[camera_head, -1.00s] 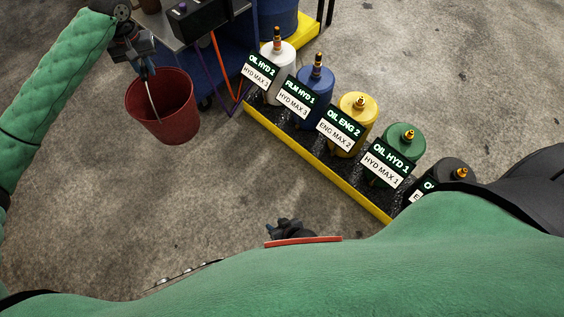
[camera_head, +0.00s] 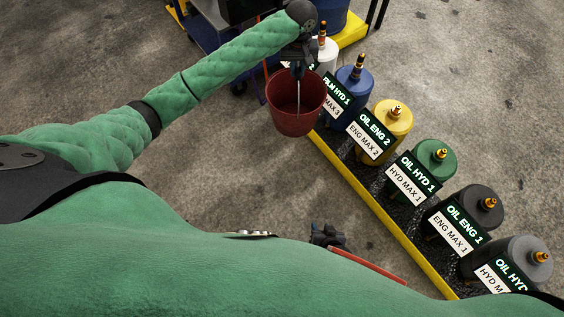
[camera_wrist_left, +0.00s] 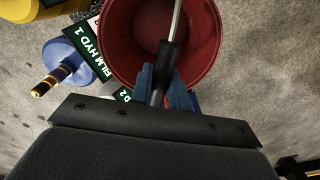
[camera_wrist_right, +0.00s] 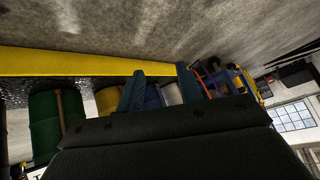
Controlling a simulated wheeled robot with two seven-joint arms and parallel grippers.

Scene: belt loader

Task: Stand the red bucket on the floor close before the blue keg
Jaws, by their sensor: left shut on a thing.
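The red bucket (camera_head: 294,117) hangs from my left gripper (camera_head: 298,68), which is shut on its handle. In the left wrist view the bucket (camera_wrist_left: 210,60) looks empty, with the dark handle grip between the blue fingers (camera_wrist_left: 160,88). The blue keg (camera_head: 356,83), labelled FILM HYD 1, stands on the rack just right of the bucket; it also shows in the left wrist view (camera_wrist_left: 68,60). The bucket overlaps the rack's far end in the head view; its height above the floor is unclear. My right gripper (camera_head: 328,238) is low, left of the rack, open and empty in its wrist view (camera_wrist_right: 160,85).
The yellow-edged rack (camera_head: 385,218) holds white, yellow (camera_head: 396,118), green (camera_head: 436,157) and dark grey kegs with label plates. A blue cart (camera_head: 214,32) and a large blue drum (camera_head: 333,18) stand at the back.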

